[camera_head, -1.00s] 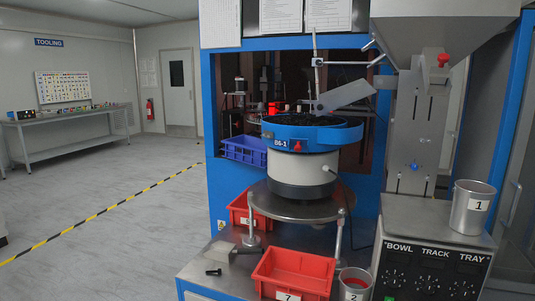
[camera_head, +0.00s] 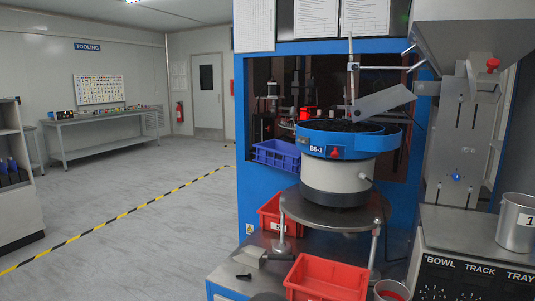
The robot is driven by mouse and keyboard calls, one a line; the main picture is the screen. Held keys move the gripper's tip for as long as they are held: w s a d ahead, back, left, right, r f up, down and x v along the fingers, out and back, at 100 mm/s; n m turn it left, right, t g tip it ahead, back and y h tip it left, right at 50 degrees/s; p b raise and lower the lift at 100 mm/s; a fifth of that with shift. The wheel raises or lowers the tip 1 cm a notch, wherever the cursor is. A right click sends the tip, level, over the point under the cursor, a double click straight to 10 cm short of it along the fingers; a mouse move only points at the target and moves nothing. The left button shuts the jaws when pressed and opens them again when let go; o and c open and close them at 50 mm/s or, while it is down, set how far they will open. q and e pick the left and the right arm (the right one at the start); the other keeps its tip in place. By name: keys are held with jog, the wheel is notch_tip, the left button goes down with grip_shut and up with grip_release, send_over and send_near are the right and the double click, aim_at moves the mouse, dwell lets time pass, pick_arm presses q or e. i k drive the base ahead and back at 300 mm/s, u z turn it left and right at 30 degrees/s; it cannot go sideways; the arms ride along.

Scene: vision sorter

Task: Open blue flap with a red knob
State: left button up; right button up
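A round bowl feeder marked B6-1 has a blue band (camera_head: 318,139) around its upper part, above a pale and dark drum. A small red knob (camera_head: 335,153) sits on the front of this blue band, right of the label. Whether that part of the band is a separate flap is too small to tell; no gap shows there. Another red knob (camera_head: 492,64) sits on the grey chute under the hopper at the right, and its surroundings are grey. Neither of my grippers shows in the head view.
The feeder stands on a round metal table (camera_head: 325,215) with thin legs. Red bins (camera_head: 325,278) and a blue crate (camera_head: 277,153) are near it. A control box (camera_head: 470,270) with a metal cup (camera_head: 516,222) is at right. The floor at left is open, with a yellow-black line (camera_head: 120,216).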

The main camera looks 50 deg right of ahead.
aim_at(335, 152)
jog(key=u, duration=0.5)
jog(key=k, duration=0.45)
jog(key=z, duration=1.05)
jog(key=i, duration=0.45)
jog(key=z, duration=0.75)
jog(key=i, duration=0.55)
jog(key=u, duration=0.15)
jog(key=k, duration=0.6)
jog(key=z, duration=0.1)
